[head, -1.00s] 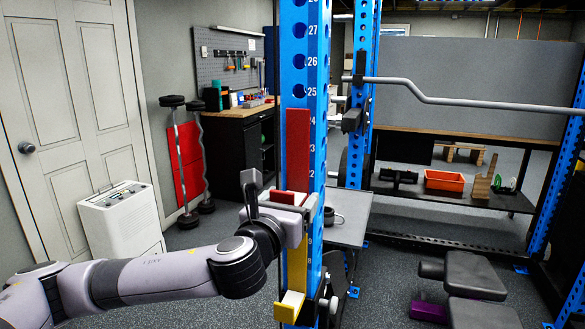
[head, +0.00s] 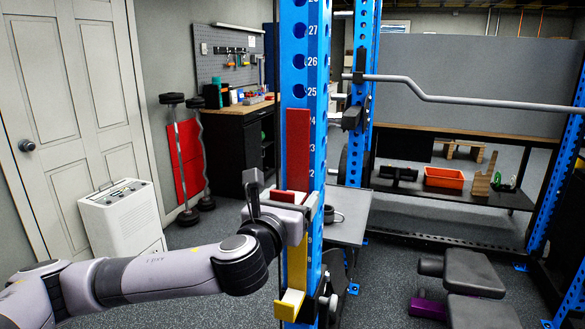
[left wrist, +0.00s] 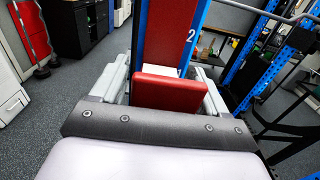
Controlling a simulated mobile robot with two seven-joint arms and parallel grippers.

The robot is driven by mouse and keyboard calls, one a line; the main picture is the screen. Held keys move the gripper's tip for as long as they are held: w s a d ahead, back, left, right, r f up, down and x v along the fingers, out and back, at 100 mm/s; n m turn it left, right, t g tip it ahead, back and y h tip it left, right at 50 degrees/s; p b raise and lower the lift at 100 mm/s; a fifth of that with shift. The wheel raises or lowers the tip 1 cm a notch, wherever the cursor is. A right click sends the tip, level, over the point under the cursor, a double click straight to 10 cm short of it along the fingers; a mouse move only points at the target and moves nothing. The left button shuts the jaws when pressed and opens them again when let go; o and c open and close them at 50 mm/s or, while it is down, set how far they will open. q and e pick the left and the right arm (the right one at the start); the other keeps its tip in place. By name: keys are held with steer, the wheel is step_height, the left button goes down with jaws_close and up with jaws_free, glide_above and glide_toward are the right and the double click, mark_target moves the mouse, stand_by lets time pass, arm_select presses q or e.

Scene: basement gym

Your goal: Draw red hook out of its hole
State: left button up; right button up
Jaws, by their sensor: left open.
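The red hook (head: 298,145) is on the near blue upright (head: 317,100), its tall red plate flat against the front face below the number 25. Its red lip juts out at the bottom. My left gripper (head: 292,200) is at this lip, open, with its fingers on either side. In the left wrist view the lip (left wrist: 170,92) lies between the two grey fingers of the gripper (left wrist: 165,78), with the red plate (left wrist: 168,35) rising behind it. The hook's pin and hole are hidden. My right gripper is not in view.
A yellow hook (head: 292,270) is on the same upright just below my gripper. A grey table (head: 345,232) with a dark mug (head: 330,215) stands behind the upright. A bar (head: 470,102) crosses at the right. A bench (head: 470,285) stands at lower right.

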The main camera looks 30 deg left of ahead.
arm_select(q)
steer(key=c, duration=1.2)
steer(key=shift+r, duration=0.15)
jaws_close()
steer(key=p+v, duration=0.1)
steer(key=v, duration=0.7)
steer(key=shift+s, duration=0.4)
